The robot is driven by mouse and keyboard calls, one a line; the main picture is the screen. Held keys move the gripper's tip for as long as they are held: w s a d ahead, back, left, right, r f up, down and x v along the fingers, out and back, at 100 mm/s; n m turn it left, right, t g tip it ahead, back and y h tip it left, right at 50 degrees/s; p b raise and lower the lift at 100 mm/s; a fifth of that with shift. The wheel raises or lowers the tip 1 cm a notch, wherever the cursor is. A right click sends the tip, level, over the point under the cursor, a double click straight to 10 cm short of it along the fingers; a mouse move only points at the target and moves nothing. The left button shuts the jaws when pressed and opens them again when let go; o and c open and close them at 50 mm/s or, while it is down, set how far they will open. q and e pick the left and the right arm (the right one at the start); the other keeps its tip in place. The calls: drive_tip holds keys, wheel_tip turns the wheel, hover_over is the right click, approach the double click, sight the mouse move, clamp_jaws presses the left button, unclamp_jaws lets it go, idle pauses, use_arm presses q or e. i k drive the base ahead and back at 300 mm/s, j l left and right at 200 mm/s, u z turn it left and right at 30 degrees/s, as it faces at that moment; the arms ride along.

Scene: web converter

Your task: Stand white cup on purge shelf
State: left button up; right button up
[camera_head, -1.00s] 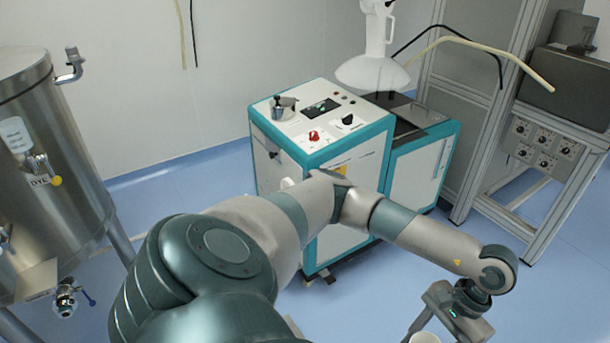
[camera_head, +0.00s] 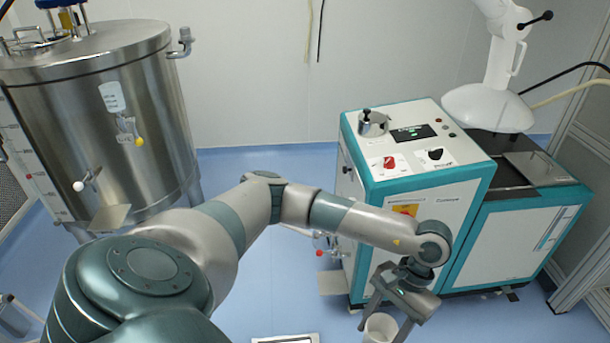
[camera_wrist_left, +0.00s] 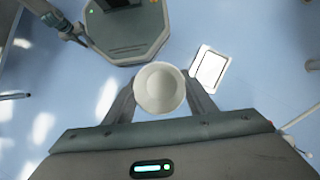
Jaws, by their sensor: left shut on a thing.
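My left gripper (camera_head: 392,312) is shut on the white cup (camera_head: 380,328), low in front of the teal-and-white machine. In the left wrist view the cup (camera_wrist_left: 160,88) sits between the two fingers (camera_wrist_left: 160,100). Its round mouth faces the camera and its inside looks empty. A small flat metal plate (camera_head: 110,217) juts from the front of the steel tank, below a white-knobbed fitting. Another small pale plate (camera_head: 334,284) is low by the machine's left side. I cannot tell which one is the purge shelf. My right gripper is not in view.
The steel tank (camera_head: 130,110) stands at the left. The teal-and-white machine (camera_head: 420,200) stands right of centre, close behind my left gripper. A white hood (camera_head: 488,105) hangs over its right part. Blue floor (camera_head: 240,175) is open between tank and machine.

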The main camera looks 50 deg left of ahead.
sight(332, 283)
drive_tip(key=i+l+u, duration=0.4)
drive_tip(key=u, duration=0.15)
drive_tip(key=i+l+u, duration=0.15)
drive_tip(key=l+u, duration=0.15)
drive_tip(key=i+l+u, duration=0.1)
drive_tip(key=l+u, duration=0.2)
drive_tip(key=l, duration=0.15)
drive_tip(key=l+u, duration=0.25)
drive_tip(key=l, duration=0.15)
drive_tip(key=i, duration=0.05)
